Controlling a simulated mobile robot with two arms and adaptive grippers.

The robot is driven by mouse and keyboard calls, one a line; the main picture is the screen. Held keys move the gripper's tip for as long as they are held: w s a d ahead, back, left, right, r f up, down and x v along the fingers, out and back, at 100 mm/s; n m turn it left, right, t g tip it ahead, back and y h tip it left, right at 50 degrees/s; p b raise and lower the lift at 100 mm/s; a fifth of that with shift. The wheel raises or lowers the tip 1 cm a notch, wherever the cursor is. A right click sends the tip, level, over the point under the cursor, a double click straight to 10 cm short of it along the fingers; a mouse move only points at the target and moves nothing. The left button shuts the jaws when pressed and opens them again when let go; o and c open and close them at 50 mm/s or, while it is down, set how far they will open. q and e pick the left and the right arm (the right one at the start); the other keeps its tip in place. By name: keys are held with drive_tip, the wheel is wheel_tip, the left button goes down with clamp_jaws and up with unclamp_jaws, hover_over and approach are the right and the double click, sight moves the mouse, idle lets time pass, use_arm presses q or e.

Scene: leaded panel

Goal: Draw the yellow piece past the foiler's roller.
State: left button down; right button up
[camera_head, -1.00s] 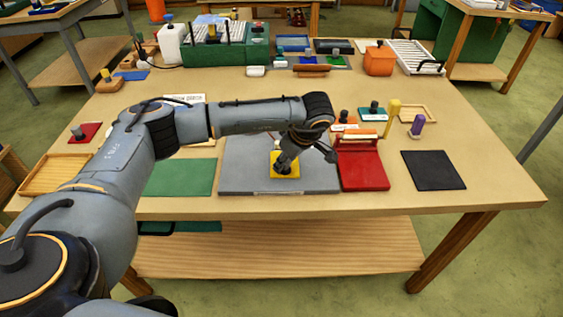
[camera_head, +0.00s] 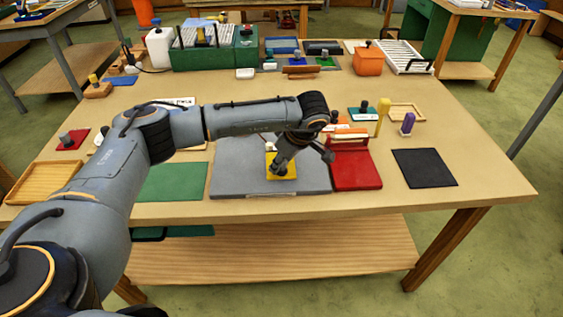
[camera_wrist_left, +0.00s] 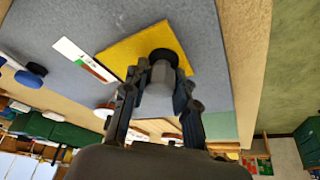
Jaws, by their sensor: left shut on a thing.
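The yellow piece (camera_head: 287,173) is a flat plate with a dark knob on top. It is at the grey mat (camera_head: 235,180), near the mat's right side; whether it touches the mat I cannot tell. My left gripper (camera_head: 279,163) is shut on the knob from above; in the left wrist view its fingers (camera_wrist_left: 160,88) flank the knob, with the yellow plate (camera_wrist_left: 125,48) beneath. The red foiler (camera_head: 356,172) stands just right of the mat, apart from the yellow piece. Its roller is not clearly visible, partly behind my wrist. My right gripper is out of view.
A green mat (camera_head: 172,182) lies left and a black mat (camera_head: 425,168) right. A red plate (camera_head: 72,140) with a knob lies at the left.

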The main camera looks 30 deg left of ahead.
use_arm(q)
drive_tip(key=shift+a, duration=0.25)
drive_tip(key=shift+s+a, duration=0.8)
drive_tip(key=shift+a, duration=0.25)
drive_tip(key=shift+s+a, duration=0.25)
drive_tip(key=shift+a, duration=0.25)
drive_tip(key=shift+s, duration=0.1)
drive_tip(key=shift+s+d+p, duration=0.4)
drive_tip(key=shift+s+d, duration=0.2)
drive_tip(key=shift+s, duration=0.3)
drive_tip(key=shift+s+d+r+p, duration=0.2)
drive_tip(key=shift+s+r+p, duration=0.05)
drive_tip(key=shift+r+p, duration=0.4)
drive_tip(key=shift+s+d+r+p, duration=0.2)
drive_tip(key=shift+s+r+p, duration=0.2)
drive_tip(key=shift+r, duration=0.2)
drive_tip(key=shift+s+d+r+p, duration=0.25)
drive_tip(key=shift+r+p, duration=0.2)
drive_tip(key=shift+r, duration=0.2)
drive_tip(key=shift+s+d+r+p, duration=0.15)
drive_tip(key=shift+s+r+p, duration=0.25)
drive_tip(key=shift+r, duration=0.2)
drive_tip(key=shift+w, duration=0.1)
